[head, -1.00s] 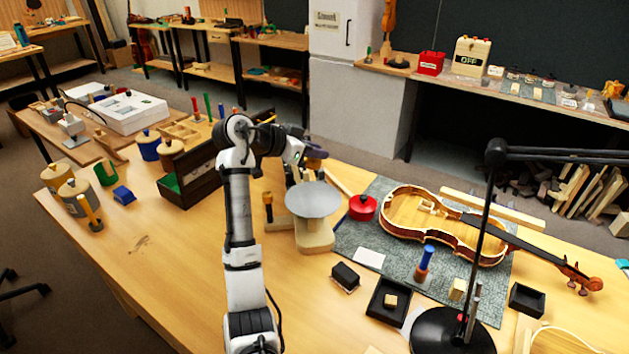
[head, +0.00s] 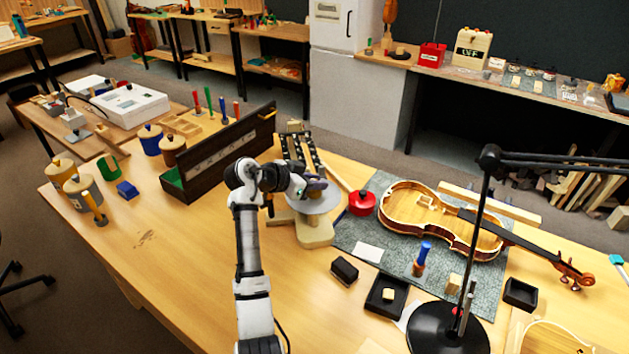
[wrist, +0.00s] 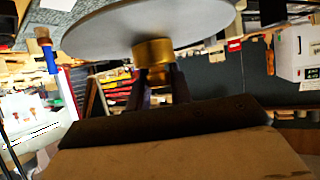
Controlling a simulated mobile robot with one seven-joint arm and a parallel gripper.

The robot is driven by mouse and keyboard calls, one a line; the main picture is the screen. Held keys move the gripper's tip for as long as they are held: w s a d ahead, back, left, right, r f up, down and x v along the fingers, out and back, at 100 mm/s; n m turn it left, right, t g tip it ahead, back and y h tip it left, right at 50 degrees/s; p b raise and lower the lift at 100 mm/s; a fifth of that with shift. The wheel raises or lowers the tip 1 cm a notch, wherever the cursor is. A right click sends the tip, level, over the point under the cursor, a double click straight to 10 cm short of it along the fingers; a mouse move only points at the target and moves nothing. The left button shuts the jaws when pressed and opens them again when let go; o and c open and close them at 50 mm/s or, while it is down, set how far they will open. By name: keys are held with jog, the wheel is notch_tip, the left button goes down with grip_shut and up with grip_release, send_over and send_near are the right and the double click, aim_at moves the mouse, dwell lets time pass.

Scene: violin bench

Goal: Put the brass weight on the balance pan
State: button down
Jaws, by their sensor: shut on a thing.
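The brass weight (wrist: 152,52) is a short gold cylinder with a narrower neck in the wrist view. My gripper (wrist: 158,88) is shut on its neck. The wrist picture is upside down, and the weight's wide base meets the face of the grey round balance pan (wrist: 110,28), seemingly touching it; I cannot tell whether the pan bears it. In the head view my gripper (head: 317,187) is over the pan (head: 312,206), which stands on a pale wooden base (head: 315,235). My arm hides part of the pan there, and the weight is hard to make out.
A red round tin (head: 362,203) stands just right of the pan, with a violin body (head: 425,230) on the grey mat beyond. A dark wooden rack (head: 205,170) stands to the left. A black block (head: 344,270) lies in front. The bench's front left is clear.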

jog(key=c, duration=1.3)
grip_release()
jog(key=shift+f, duration=0.1)
jog(key=shift+o, duration=0.2)
jog(key=shift+r, duration=0.25)
jog(key=b+v, duration=0.3)
jog(key=v, duration=0.9)
